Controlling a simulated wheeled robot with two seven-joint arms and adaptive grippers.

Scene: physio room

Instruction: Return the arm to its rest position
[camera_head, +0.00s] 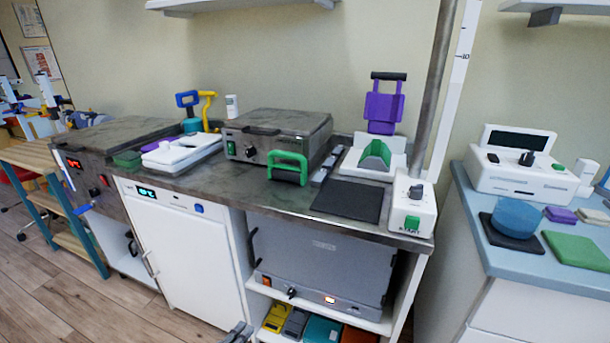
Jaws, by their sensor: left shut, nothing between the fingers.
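My left gripper (240,329) shows only as a small grey piece at the bottom edge of the head view. It is shut with nothing in it. It is low, in front of the cabinets under the counter (290,192), and apart from the counter top. The rest of the left arm is below the picture. My right gripper is not in view.
The metal counter carries a grey heater box (277,135), a green-handled tool (288,167), a dark mat (347,199) and a white START box (412,208). A white fridge (185,245) and a shelf (335,316) are below. A blue-topped cabinet (505,262) stands right.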

